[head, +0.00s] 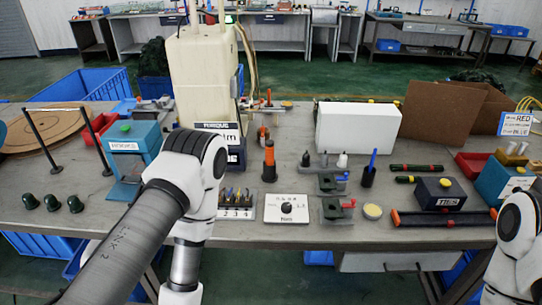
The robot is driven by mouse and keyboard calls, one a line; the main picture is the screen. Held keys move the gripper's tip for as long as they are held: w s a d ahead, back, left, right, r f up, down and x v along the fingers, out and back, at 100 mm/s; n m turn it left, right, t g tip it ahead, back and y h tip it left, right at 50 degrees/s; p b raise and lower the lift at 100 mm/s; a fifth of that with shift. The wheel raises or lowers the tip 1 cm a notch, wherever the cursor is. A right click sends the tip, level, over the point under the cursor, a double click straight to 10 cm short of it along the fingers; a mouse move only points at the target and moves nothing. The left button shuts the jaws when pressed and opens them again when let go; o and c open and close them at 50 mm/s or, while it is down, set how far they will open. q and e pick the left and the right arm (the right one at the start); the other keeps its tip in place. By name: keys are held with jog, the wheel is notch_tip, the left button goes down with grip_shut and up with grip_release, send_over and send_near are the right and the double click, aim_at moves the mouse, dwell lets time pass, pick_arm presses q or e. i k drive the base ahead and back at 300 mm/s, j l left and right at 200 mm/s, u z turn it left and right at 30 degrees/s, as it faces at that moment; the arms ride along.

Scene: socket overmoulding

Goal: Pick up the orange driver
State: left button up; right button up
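An upright orange tool with a dark lower part (269,158) stands on the table just right of my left arm; it looks like the orange driver. A smaller orange and dark item (263,134) stands close behind it. A long dark bar with orange ends (445,218) lies near the table's front edge at the right. My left arm reaches in from the left and bends down in front of the table; its gripper is below the picture. Only a white part of my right arm shows at the lower right, and its gripper is out of view.
A dial box (287,208) and a numbered bit rack (236,205) sit in front of the orange tool. A white box (357,127) stands behind to the right. A tall cream machine (200,75) rises behind my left arm. Dark domes (52,203) stand at the left.

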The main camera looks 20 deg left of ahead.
aim_at(269, 144)
jog(key=i+j+u, duration=0.25)
jog(key=i+j, duration=0.25)
jog(key=j, duration=0.15)
jog(key=i+j+u, duration=0.3)
jog(key=i+j, duration=0.2)
